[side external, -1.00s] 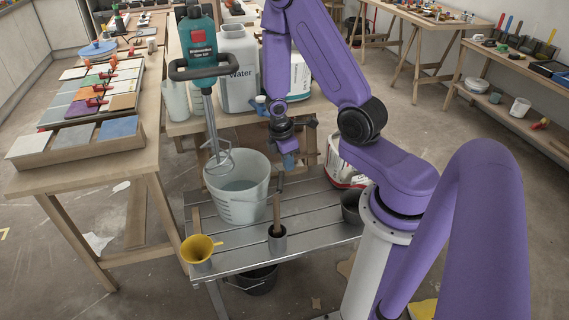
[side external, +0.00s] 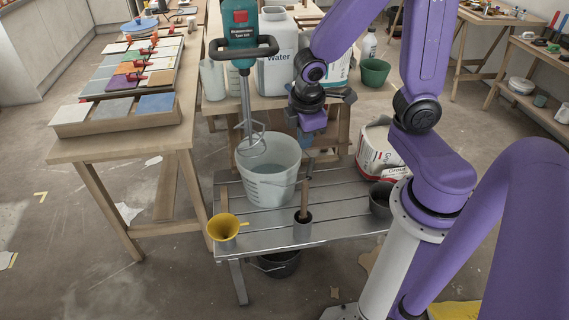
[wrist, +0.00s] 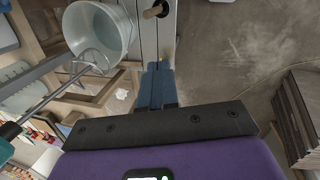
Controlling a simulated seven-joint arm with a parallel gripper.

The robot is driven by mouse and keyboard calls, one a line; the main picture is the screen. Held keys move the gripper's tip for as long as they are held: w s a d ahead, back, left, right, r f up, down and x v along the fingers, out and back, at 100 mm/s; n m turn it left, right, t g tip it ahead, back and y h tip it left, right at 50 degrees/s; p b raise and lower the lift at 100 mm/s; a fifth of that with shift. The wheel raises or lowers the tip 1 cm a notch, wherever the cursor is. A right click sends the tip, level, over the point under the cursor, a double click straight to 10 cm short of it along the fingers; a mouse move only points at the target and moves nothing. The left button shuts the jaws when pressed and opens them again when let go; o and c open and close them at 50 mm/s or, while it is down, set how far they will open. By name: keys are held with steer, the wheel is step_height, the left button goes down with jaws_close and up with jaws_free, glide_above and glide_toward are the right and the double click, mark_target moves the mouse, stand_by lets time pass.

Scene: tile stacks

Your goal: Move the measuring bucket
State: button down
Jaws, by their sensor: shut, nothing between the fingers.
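The measuring bucket (side external: 270,187) is a translucent, pale bucket with markings on its side. It stands upright on the slatted metal bench. In the wrist view the bucket (wrist: 126,38) is at the upper left, seen from above. The wire whisk of a teal mixer (side external: 240,32) reaches down at the bucket's left rim; I cannot tell whether it touches. My gripper (side external: 306,148) is above and to the right of the bucket, apart from it. Its blue fingers (wrist: 156,72) are shut and empty in the wrist view, pointing down beside the bucket.
On the metal bench (side external: 345,222) are a yellow funnel (side external: 224,228), a small cup (side external: 302,231) holding a wooden handle, and a dark pot (side external: 381,200). A Water container (side external: 276,62) stands on the table behind. A grout bag (side external: 377,155) is at right. Tile samples (side external: 112,104) lie left.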

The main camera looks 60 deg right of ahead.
steer(key=s+a+r+y, duration=0.1)
steer(key=s+a+r, duration=0.3)
steer(key=s+a, duration=0.2)
steer(key=w+a+f+m, duration=0.2)
steer(key=w+a+m, duration=0.4)
steer(key=w+m, duration=0.45)
steer(key=w+d+f+m+g, duration=0.1)
steer(key=w+d+f+m, duration=0.2)
steer(key=w+f+m, duration=0.5)
steer(key=w+d+f+m, duration=0.3)
steer(key=w+f+m, duration=0.2)
steer(key=w+f, duration=0.35)
steer(key=m+g+h, duration=0.1)
steer(key=m, duration=0.7)
glide_toward(285, 171)
steer(key=f, duration=0.2)
steer(key=d+f, duration=0.1)
steer(key=f, duration=0.2)
steer(key=shift+s+d+f, duration=0.25)
steer(key=shift+d+f, duration=0.05)
steer(key=shift+d, duration=0.1)
steer(key=shift+a+f, duration=0.1)
steer(key=shift+f, duration=0.65)
